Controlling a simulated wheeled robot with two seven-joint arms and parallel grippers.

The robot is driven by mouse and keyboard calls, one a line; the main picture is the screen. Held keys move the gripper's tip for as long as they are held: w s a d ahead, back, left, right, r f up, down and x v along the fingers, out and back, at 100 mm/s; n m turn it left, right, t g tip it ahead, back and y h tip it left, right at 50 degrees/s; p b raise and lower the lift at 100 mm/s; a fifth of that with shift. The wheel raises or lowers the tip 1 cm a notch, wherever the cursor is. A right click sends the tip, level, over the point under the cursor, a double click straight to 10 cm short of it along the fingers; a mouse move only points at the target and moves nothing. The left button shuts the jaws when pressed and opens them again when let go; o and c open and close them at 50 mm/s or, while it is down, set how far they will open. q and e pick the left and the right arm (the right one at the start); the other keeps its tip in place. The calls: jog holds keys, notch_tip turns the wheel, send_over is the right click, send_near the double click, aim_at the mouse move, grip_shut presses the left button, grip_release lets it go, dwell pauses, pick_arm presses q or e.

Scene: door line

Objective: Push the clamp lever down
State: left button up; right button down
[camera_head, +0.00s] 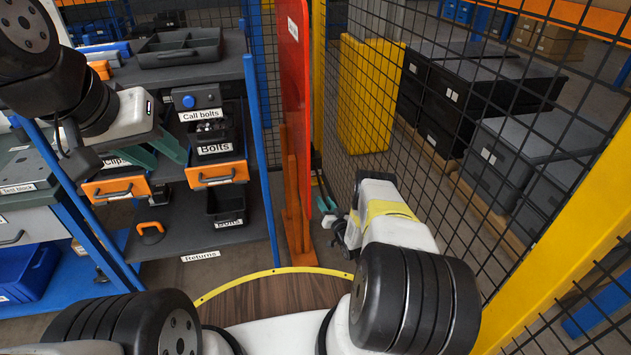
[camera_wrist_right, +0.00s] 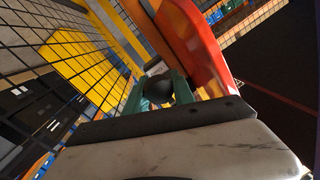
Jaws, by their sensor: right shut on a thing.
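My right gripper (camera_head: 325,197) is low beside the orange upright (camera_head: 293,190) that carries the red panel (camera_head: 294,70). In the right wrist view its green fingers (camera_wrist_right: 158,93) are closed around a dark rounded piece (camera_wrist_right: 184,90), which looks like the grip of the clamp lever. The rest of the lever is hidden, so its angle cannot be told. The red panel also shows in the wrist view (camera_wrist_right: 195,45), just beyond the fingers. My left gripper (camera_head: 158,152) is at the left, with its green fingers apart and empty, in front of the shelf drawers.
A shelf rack holds a grey tray (camera_head: 178,50), a blue-button box (camera_head: 196,100), a bolts bin (camera_head: 216,135) and orange-fronted drawers (camera_head: 217,174). A black mesh fence (camera_head: 460,130) and a yellow post (camera_head: 575,235) bound the right side. Blue rack posts (camera_head: 261,160) stand near the panel.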

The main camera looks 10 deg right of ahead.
jog(key=shift+a+f, duration=0.15)
jog(key=shift+a, duration=0.3)
jog(key=c, duration=1.1)
grip_release()
jog(key=shift+o, duration=0.2)
jog(key=shift+d, duration=0.2)
jog(key=shift+s+d, duration=0.1)
jog(key=shift+s, duration=0.15)
jog(key=s+d, duration=0.1)
jog(key=s, duration=0.6)
jog(key=shift+d, duration=0.1)
